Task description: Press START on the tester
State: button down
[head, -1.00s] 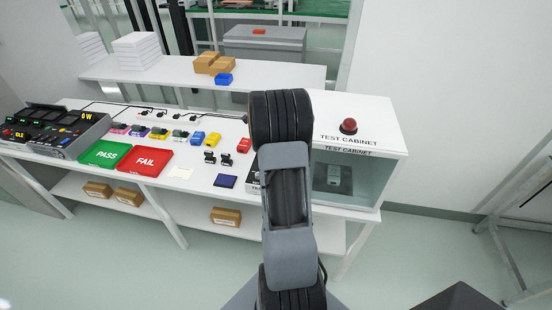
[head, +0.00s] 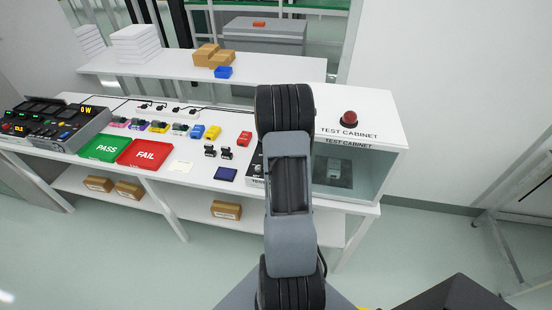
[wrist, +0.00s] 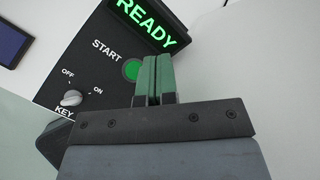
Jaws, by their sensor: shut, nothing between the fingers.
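The tester (wrist: 95,60) is a dark panel in the wrist view with a lit green READY display (wrist: 150,22). Its green START button (wrist: 132,69) sits below the display, beside the word START. A KEY switch (wrist: 71,98) with OFF and ON marks is at the lower left. My gripper (wrist: 158,58) is shut and empty. Its green fingertips appear just right of the START button and overlap its edge in the picture; I cannot tell whether they touch. In the head view my arm hides most of the tester (head: 256,165) and my gripper.
A test cabinet (head: 375,165) with a red dome button (head: 349,119) on top stands right of the tester. A dark blue pad (head: 226,174), a red FAIL tray (head: 145,154) and a green PASS tray (head: 103,148) lie to the left. Several small coloured parts stand behind them.

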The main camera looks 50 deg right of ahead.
notch_tip(320, 180, down, 7)
jog(key=b, duration=0.5)
jog(key=shift+r, duration=0.2)
jog(key=shift+f+b, duration=0.55)
jog(key=shift+b, duration=0.2)
jog(key=shift+f+b, duration=0.8)
jog(key=shift+b, duration=0.4)
dwell(1.6)
jog(key=shift+r, duration=0.1)
dwell(0.3)
jog(key=shift+r+p, duration=0.55)
jog(key=shift+r, duration=0.15)
jog(key=shift+r, duration=0.1)
jog(key=shift+r+p, duration=2.15)
jog(key=shift+r, duration=0.3)
